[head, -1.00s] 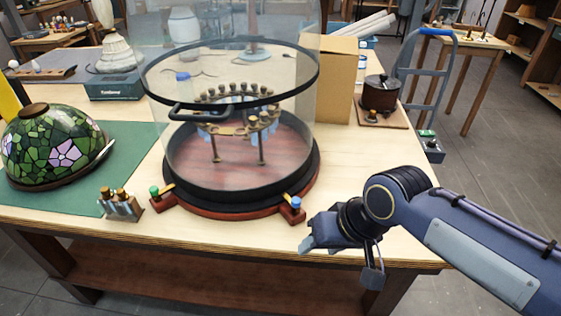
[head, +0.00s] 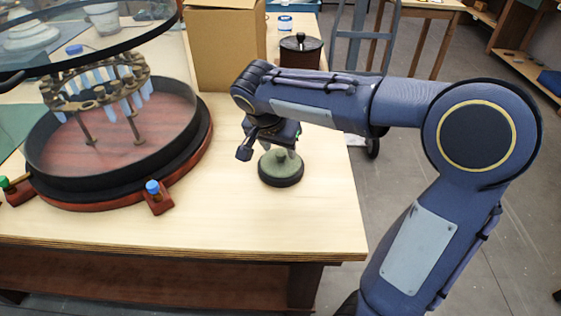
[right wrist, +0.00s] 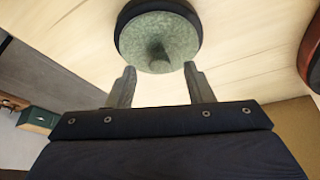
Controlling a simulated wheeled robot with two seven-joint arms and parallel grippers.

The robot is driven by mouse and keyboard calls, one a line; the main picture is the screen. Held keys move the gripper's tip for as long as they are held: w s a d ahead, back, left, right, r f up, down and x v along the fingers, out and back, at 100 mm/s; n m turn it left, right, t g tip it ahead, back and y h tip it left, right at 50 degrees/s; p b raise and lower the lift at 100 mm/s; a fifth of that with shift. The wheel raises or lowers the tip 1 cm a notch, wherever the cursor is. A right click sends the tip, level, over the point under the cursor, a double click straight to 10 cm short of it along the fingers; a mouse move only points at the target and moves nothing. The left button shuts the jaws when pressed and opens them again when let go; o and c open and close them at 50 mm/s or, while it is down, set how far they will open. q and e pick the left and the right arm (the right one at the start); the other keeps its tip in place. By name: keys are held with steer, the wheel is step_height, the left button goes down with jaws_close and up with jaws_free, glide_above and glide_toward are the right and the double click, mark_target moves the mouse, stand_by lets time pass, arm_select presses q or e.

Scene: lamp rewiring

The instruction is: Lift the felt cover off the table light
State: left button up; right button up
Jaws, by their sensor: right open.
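The felt cover (head: 280,164) is a round grey-green cap with a small knob on top. It sits on the dark round table light (head: 281,180), which rests on the table right of the glass-domed stand. In the right wrist view the cover (right wrist: 150,42) is at the top centre, with its knob towards my fingers and the light's dark rim (right wrist: 193,14) around it. My right gripper (right wrist: 160,82) is open and empty, its two fingertips just short of the cover and apart from it. In the head view my wrist partly hides the fingers. My left gripper is not in view.
The stand's dark red base (head: 195,160) with a blue-knobbed clamp (head: 157,197) is to the left. A cardboard box (head: 222,50) and a dark lidded pot (head: 301,52) stand behind. The wooden tabletop (head: 250,222) is clear in front, up to its right edge.

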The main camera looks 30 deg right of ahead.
steer(key=shift+x, duration=1.1)
jaws_close()
steer(key=shift+r, duration=0.15)
